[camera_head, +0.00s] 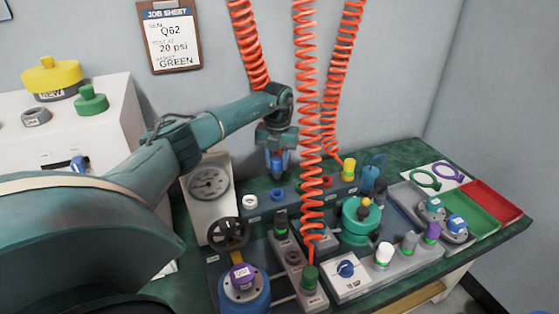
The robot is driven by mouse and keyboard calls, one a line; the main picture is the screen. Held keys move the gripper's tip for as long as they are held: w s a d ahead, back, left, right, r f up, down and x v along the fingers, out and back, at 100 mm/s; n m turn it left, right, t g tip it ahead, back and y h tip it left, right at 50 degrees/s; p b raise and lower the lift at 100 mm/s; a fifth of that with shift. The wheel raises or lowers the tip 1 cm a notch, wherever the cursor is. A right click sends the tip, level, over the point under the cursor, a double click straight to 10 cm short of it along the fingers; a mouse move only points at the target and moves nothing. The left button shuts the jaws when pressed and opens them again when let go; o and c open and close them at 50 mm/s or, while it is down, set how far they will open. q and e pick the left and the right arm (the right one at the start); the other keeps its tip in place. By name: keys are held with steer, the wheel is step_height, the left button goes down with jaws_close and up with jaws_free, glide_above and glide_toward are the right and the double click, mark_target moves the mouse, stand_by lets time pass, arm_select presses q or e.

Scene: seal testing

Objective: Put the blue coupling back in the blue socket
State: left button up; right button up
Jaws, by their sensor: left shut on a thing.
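My left gripper (277,157) points down over the back of the bench, shut on the blue coupling (278,166). The fingers and wrist hide much of the coupling. A red coiled hose (248,45) runs down behind my left wrist; where it ends is hidden. The blue socket (278,194) is a blue ring on the grey rail at the back of the bench. The coupling is just above this ring in the picture, and it looks apart from it. My right gripper is not in view.
A yellow coupling (348,170) stands on the same rail, right of the blue socket. A green coupling (310,279) on a coiled hose stands at the front. A gauge (208,184), a black handwheel (230,233) and a teal pot (361,222) crowd the bench. A red tray (494,203) lies right.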

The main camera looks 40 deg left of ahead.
mark_target(277, 178)
arm_select(q)
steer(key=shift+f+b, duration=0.65)
steer(key=shift+f, duration=0.3)
steer(key=shift+f+b, duration=0.3)
steer(key=shift+f, duration=0.1)
steer(key=shift+f+b, duration=0.8)
steer(key=shift+f, duration=0.2)
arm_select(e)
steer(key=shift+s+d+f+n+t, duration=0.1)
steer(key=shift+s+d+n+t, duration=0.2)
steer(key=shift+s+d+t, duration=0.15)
arm_select(q)
steer(key=shift+p, duration=0.4)
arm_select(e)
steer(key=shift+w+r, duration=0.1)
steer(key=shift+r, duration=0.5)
